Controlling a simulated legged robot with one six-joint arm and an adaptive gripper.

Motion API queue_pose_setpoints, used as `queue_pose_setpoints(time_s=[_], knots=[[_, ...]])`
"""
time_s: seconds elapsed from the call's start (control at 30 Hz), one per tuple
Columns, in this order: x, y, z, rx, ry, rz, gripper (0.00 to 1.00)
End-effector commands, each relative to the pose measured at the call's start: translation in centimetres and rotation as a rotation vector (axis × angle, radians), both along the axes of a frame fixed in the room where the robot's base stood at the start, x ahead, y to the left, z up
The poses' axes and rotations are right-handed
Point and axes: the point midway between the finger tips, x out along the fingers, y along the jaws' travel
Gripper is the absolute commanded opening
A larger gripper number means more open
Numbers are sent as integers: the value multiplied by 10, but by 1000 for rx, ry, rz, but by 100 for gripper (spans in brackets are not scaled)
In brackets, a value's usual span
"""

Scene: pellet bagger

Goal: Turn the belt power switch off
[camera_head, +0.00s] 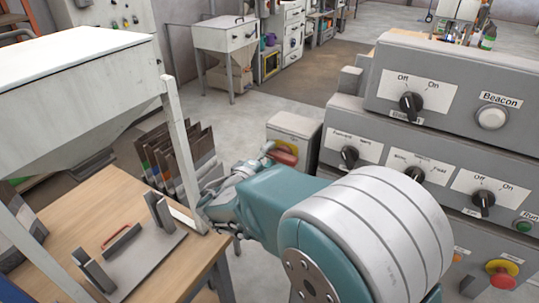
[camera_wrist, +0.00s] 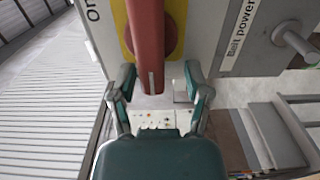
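The belt power switch is a red lever (camera_wrist: 149,45) on a round yellow-backed plate, on a grey box (camera_head: 295,127). The lever also shows in the head view (camera_head: 285,155), partly hidden by my gripper. In the wrist view a "Belt power" label (camera_wrist: 240,35) is beside it, and a partly cut-off label beginning with "O" is at the top left. My gripper (camera_wrist: 160,82) is open, with one finger on each side of the lever's end. Gaps show between the lever and both fingers. In the head view my gripper (camera_head: 257,168) is at the box, with its fingertips hard to make out.
A grey control panel (camera_head: 440,135) with several black knobs stands close on the right, with a red emergency button (camera_head: 501,272). A wooden table (camera_head: 90,205) with a metal fixture and a white hopper (camera_head: 70,95) stand left. Open floor lies behind the box.

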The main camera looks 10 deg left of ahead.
Motion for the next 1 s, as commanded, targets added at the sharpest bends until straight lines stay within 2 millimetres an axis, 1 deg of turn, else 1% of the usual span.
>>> queue_pose_setpoints(time_s=[0.17,0.27,0.37,0.6,0.73,0.83,1.0], knots=[[0,-1,2,3,-4,-1,63],[-5,1,3,4,-4,0,63],[-18,6,3,3,-6,2,63],[-65,26,1,1,-3,5,63],[-89,34,1,0,-3,4,63],[-102,39,0,0,-2,3,63],[-112,42,0,0,-2,0,63]])
